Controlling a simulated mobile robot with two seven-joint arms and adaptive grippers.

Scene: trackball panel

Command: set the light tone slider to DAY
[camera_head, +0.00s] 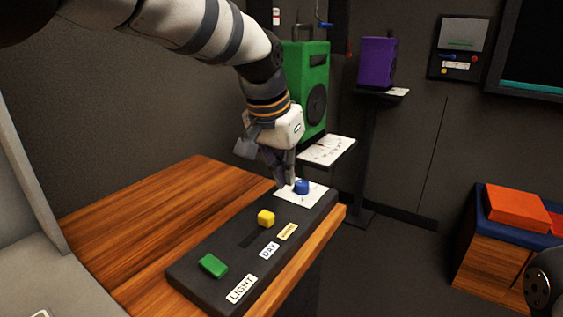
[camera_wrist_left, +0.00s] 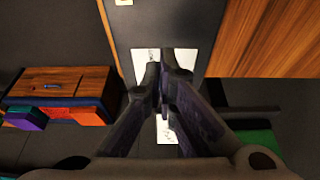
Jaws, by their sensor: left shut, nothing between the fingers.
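A dark control panel (camera_head: 190,272) lies along the wooden table's right edge. A yellow slider knob (camera_head: 265,217) sits at the far end of the visible dark slot (camera_head: 246,240), roughly level with a yellow label (camera_head: 287,231) too small to read. The DAY label (camera_head: 269,250) is nearer the front. My left gripper (camera_head: 284,184) is shut and empty at the panel's far end, beside a blue knob (camera_head: 301,187); I cannot tell if they touch. In the left wrist view, the shut fingers (camera_wrist_left: 165,78) are over the white plate (camera_wrist_left: 143,62) and the blue knob is hidden.
A green switch (camera_head: 213,265) and the LIGHT label (camera_head: 241,288) are at the panel's near end. The wooden table (camera_head: 150,220) is bare to the left. A green speaker (camera_head: 306,85) and a purple speaker (camera_head: 377,62) stand behind. A wooden cabinet (camera_head: 490,262) is at right.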

